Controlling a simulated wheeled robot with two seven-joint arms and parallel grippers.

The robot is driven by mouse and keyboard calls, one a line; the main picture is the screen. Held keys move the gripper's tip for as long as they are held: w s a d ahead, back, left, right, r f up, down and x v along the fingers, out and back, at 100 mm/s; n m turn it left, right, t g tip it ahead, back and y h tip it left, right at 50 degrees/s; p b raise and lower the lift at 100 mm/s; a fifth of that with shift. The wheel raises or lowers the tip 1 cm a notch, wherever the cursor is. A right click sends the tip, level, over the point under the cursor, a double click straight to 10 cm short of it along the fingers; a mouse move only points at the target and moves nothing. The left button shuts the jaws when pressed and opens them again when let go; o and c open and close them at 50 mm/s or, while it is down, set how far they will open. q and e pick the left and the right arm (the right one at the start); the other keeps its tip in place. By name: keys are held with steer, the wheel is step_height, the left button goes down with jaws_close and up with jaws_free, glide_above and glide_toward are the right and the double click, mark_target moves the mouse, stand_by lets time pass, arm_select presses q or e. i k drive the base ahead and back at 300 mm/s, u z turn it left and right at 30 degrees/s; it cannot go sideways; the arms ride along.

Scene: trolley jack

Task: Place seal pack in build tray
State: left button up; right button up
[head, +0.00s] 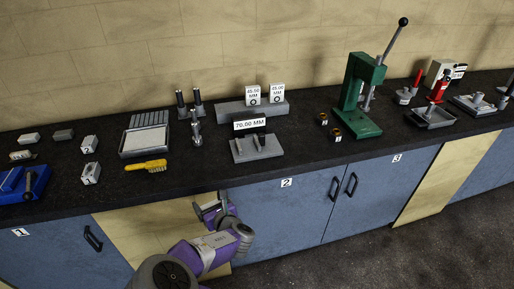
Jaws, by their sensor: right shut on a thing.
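My right gripper (211,208) is in front of the cabinet fronts, below the bench's front edge, with its arm coming up from the bottom of the picture. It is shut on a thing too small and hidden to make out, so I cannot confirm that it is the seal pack. No other seal pack can be made out. My left gripper is out of view.
The dark bench top (310,165) has clear room along its front. A light-floored tray (124,148), a yellow brush (146,165), a grey fixture (240,153) and a green press (352,95) stand on it. Cabinet handles (351,185) stick out below.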

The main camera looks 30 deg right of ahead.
mark_target(436, 118)
steer(key=u, duration=2.45)
steer(key=k, duration=2.95)
steer(key=z, duration=2.95)
